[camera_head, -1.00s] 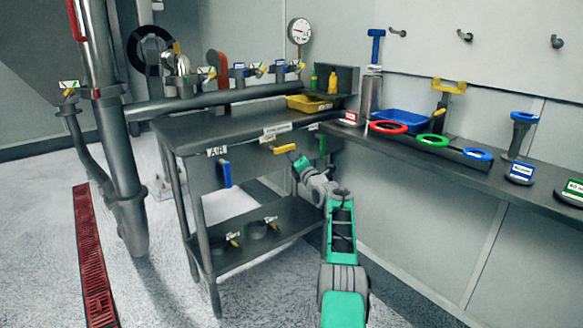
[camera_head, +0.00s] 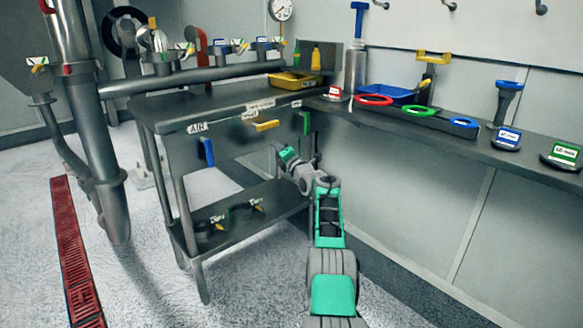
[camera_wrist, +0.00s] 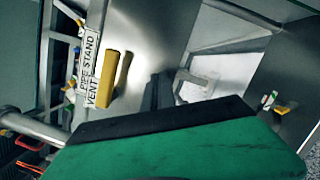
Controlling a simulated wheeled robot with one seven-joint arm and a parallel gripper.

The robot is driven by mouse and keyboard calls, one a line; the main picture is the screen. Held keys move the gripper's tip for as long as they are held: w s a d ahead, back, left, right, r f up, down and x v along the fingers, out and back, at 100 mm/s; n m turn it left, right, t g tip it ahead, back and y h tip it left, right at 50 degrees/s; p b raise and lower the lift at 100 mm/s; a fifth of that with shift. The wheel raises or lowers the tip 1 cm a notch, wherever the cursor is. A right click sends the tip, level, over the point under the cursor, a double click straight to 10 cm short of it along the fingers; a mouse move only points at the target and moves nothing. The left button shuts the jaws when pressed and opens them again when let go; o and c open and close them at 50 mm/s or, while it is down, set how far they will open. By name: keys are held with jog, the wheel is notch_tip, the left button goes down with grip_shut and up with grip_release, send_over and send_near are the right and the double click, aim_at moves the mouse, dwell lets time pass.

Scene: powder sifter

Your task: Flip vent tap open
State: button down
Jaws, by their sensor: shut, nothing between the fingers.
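The vent tap's yellow handle (camera_head: 265,125) is on the front panel of the metal stand, under a white label (camera_head: 250,114). It lies roughly level, along the label. In the wrist view the yellow handle (camera_wrist: 108,79) is beside the label (camera_wrist: 90,66) reading "PIPE STAND VENT". My gripper (camera_head: 280,148) is shut and empty, below and slightly right of the handle, apart from it. In the wrist view my green gripper body covers the lower part, and the fingertips are hard to make out.
A blue handle (camera_head: 208,152) under the "AIR" label (camera_head: 197,128) and a green handle (camera_head: 306,123) hang downward on the same stand. A lower shelf (camera_head: 233,234) holds small valves. A side bench (camera_head: 445,135) with colored rings is at the right.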

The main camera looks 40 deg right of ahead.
jog(key=s+f, duration=0.1)
jog(key=s, duration=0.8)
jog(key=shift+s+d+f, duration=0.15)
jog(key=shift+s+d, duration=0.05)
jog(key=shift+d, duration=0.05)
